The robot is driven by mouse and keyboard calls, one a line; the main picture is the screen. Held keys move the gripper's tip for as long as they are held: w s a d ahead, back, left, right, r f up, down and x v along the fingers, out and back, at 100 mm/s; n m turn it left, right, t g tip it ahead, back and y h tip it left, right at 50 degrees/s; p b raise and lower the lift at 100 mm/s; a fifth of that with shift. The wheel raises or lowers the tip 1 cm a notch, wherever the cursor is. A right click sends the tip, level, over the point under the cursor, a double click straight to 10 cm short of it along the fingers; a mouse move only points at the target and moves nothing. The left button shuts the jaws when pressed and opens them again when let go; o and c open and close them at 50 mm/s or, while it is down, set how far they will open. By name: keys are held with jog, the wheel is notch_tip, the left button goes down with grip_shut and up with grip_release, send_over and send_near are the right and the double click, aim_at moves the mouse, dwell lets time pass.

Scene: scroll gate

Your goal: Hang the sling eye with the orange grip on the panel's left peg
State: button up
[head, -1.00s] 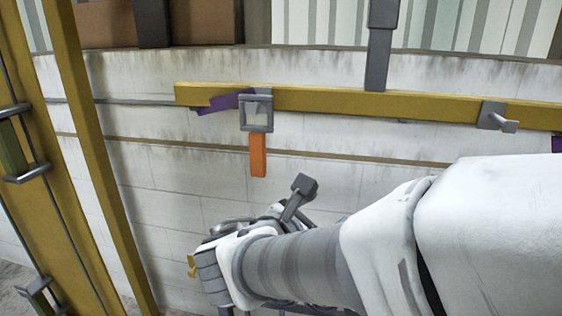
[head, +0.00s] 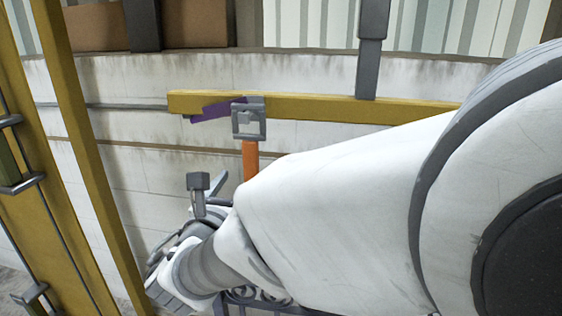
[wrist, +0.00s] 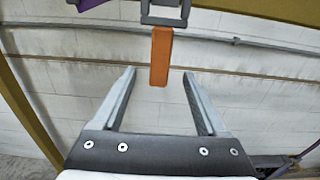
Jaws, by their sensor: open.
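The sling eye (head: 262,127) is a grey square frame near the left end of the yellow panel beam (head: 330,107). A pale stub shows inside its opening; it seems to hang on a peg there, which I cannot see clearly. The orange grip (head: 250,158) hangs straight down below it; my arm covers its lower end. In the wrist view the orange grip (wrist: 161,55) points down, its lower end between the fingertips in the picture. My gripper (wrist: 159,74) is open and empty. I cannot tell whether the grip lies at finger depth.
A purple strap (head: 212,109) runs left from the eye. A yellow upright (head: 88,150) and gate post stand at the left. A grey vertical post (head: 370,60) meets the beam. A pale block wall (head: 140,190) stands behind. My arm hides the beam's right part.

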aim_at(249, 158)
jog(key=shift+w+d+b, duration=0.15)
jog(key=shift+w+d, duration=0.05)
jog(key=shift+w, duration=1.05)
jog(key=shift+w+d+b, duration=0.1)
jog(key=shift+w+d, duration=0.1)
jog(key=shift+w, duration=1)
jog(key=shift+w+d+b, duration=0.15)
jog(key=shift+w+d, duration=0.05)
jog(key=shift+w, duration=1.05)
jog(key=shift+c, duration=0.3)
grip_shut()
jog(key=shift+r, duration=0.15)
jog(key=shift+r+p, duration=0.45)
jog(key=shift+r, duration=0.25)
jog(key=shift+s, duration=0.1)
jog(key=s+a, duration=0.1)
jog(key=s, duration=0.5)
jog(key=shift+s+b, duration=0.35)
jog(key=shift+b, duration=0.05)
